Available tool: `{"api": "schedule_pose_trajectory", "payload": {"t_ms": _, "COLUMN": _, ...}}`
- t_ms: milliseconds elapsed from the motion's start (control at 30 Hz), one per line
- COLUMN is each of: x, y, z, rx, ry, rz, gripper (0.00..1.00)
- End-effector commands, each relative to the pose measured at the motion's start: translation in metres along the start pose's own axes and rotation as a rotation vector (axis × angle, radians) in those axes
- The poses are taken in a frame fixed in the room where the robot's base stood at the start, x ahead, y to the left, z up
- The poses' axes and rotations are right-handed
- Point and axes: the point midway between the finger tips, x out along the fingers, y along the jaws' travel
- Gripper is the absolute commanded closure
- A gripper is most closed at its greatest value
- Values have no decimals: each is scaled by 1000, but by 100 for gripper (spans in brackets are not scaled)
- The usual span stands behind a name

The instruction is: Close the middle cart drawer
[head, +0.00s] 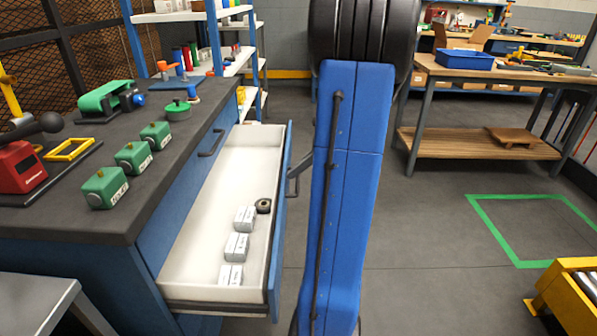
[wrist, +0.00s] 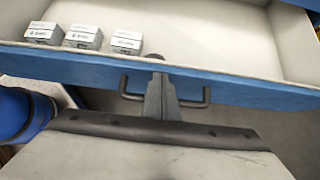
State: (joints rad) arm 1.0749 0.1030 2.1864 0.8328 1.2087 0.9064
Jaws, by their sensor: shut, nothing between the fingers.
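The middle cart drawer (head: 188,252) is pulled far out of the blue cart (head: 137,205), beneath a closed drawer with its own dark handle. Its inside is white, and it holds several small white boxes and a dark round part. Its blue front (wrist: 235,90) spans the wrist view and carries a dark bar handle (wrist: 195,103). My gripper (wrist: 160,75) is shut and empty, its fingers over the middle of the handle and pointing at the drawer front. Whether they touch it I cannot tell. In the head view my blue arm hides the gripper.
The cart's dark top (head: 100,140) holds several green blocks and tools. A grey table (head: 35,303) stands at the lower left. Shelves (head: 190,15) stand behind the cart. A wooden workbench (head: 480,70) is at the back right. A green floor outline (head: 505,250) encloses clear floor near a yellow roller stand (head: 570,300).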

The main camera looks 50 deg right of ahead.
Motion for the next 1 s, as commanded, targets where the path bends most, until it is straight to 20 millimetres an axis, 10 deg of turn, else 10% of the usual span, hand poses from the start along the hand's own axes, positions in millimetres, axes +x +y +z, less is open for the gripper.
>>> {"api": "schedule_pose_trajectory", "payload": {"t_ms": 1000, "x": 144, "y": 1, "z": 143, "rx": -2, "ry": 1, "rz": 2, "gripper": 100}}
